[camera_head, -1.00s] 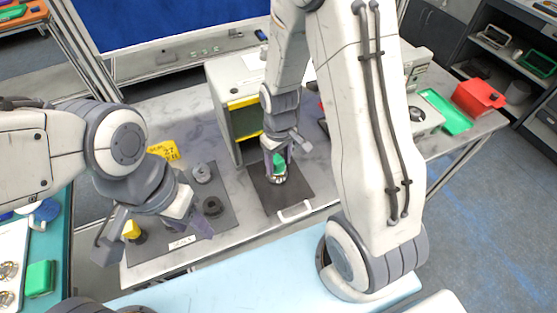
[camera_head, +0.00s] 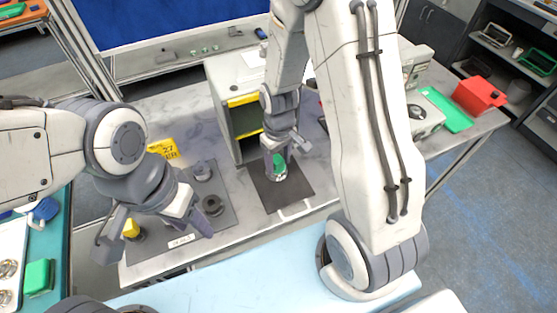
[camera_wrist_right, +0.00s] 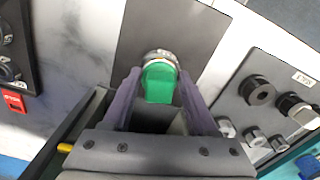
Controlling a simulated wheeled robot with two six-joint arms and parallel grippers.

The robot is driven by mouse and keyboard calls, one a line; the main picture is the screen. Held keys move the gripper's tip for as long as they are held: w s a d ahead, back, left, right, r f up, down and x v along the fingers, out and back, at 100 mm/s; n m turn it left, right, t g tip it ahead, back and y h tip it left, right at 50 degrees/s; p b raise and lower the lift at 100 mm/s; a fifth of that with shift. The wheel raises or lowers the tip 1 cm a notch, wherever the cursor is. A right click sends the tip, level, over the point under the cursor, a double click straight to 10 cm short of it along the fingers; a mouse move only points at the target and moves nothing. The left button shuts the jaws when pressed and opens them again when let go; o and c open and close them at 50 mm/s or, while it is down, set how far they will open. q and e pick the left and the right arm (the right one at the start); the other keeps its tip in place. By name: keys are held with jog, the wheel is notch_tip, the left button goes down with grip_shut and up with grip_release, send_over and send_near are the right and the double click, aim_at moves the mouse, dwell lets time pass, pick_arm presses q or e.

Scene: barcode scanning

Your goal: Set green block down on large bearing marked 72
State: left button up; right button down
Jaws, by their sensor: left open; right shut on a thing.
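My right gripper (camera_head: 279,166) is shut on the green block (camera_head: 280,161), low over the dark mat. In the right wrist view the green block (camera_wrist_right: 159,83) sits between the two fingers (camera_wrist_right: 160,96). A silver bearing (camera_wrist_right: 160,55) lies on the mat at the block's far end; its marking is too small to read. It also shows in the head view just below the block (camera_head: 281,178). I cannot tell whether block and bearing touch. My left gripper (camera_head: 152,236) is open, above the left grey board near a yellow block (camera_head: 131,228).
The dark mat (camera_head: 301,186) is otherwise bare. The grey board (camera_head: 226,219) to its left carries several dark and grey cylindrical parts. A white cabinet with yellow edges (camera_head: 222,96) stands behind the mat. A green tray (camera_head: 446,112) and red box (camera_head: 478,97) are at the right.

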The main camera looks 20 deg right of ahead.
jog(key=shift+f, duration=0.3)
grip_release()
notch_tip(320, 180, up, 8)
jog(key=p, duration=0.6)
jog(key=shift+f, duration=0.15)
dwell(0.4)
